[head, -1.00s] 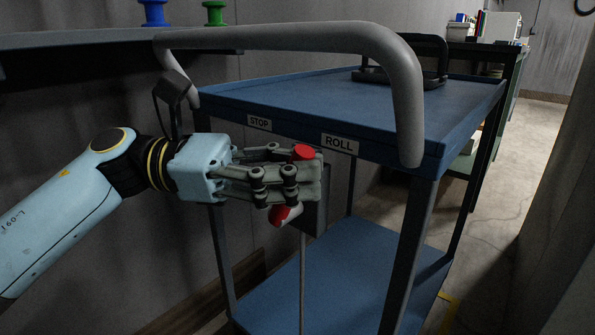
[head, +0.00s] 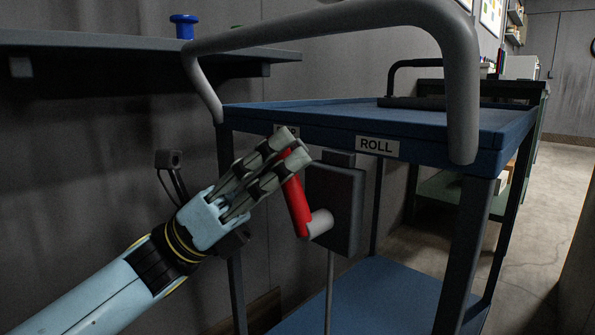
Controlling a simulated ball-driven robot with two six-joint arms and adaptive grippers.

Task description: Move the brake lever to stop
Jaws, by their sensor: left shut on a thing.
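The red brake lever (head: 297,205) is on a dark box (head: 338,205) under the top of a blue cart (head: 430,132). The lever tilts up and left from its grey pivot (head: 319,223). My left gripper (head: 289,150) is shut on the lever's upper end. The ROLL label (head: 377,146) shows on the cart's edge, right of the lever. The STOP label's place is mostly hidden behind my left fingers. My right gripper is not in view.
A grey push handle (head: 330,20) arches over the cart's near side. A dark shelf (head: 120,42) with a blue spool (head: 184,27) runs along the left wall. The cart's lower blue shelf (head: 385,298) is bare. Open floor (head: 540,220) lies to the right.

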